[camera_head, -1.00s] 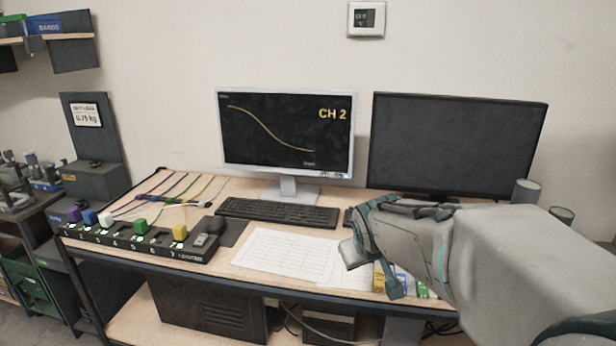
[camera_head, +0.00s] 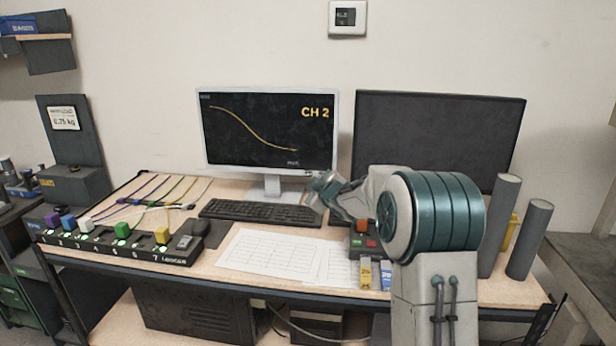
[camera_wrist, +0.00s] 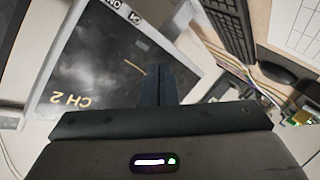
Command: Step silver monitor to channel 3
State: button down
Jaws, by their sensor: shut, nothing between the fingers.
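The silver monitor (camera_head: 329,130) stands upright on the bench and its dark screen reads "CH 2" beside a yellow curve. My gripper (camera_head: 318,188) is shut and empty, at the monitor's lower right corner and above the keyboard's right end. In the wrist view, the monitor's silver bezel (camera_wrist: 178,48) runs past the dark shut fingers (camera_wrist: 165,72), with the screen on the left, turned over. Small marked labels (camera_wrist: 136,17) show on the bezel at the top. I cannot tell whether the fingertips touch the bezel. The gripper partly covers the bezel's lower right in the head view.
A keyboard (camera_head: 255,212) lies before the silver monitor. A black monitor (camera_head: 440,125) stands right of it, partly behind my arm. A strip with coloured plugs (camera_head: 115,247) and cables is at left. Paper sheets (camera_head: 262,255) lie in front; grey cylinders (camera_head: 530,240) stand at right.

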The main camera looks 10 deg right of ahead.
aim_at(308, 174)
jog(key=w+a+f+n+y, duration=0.1)
jog(key=w+f+n+y, duration=0.3)
jog(key=w, duration=0.1)
jog(key=shift+w+a+f+t+y, duration=0.15)
jog(key=shift+w+a+t+y, duration=0.15)
jog(key=shift+t, duration=0.1)
jog(key=w+d+p, duration=0.2)
jog(key=w+p, duration=0.5)
jog(key=w, duration=0.1)
jog(key=shift+w+d+p, duration=0.2)
jog(key=shift+d+p, duration=0.2)
jog(key=shift+w, duration=0.15)
dwell(1.9)
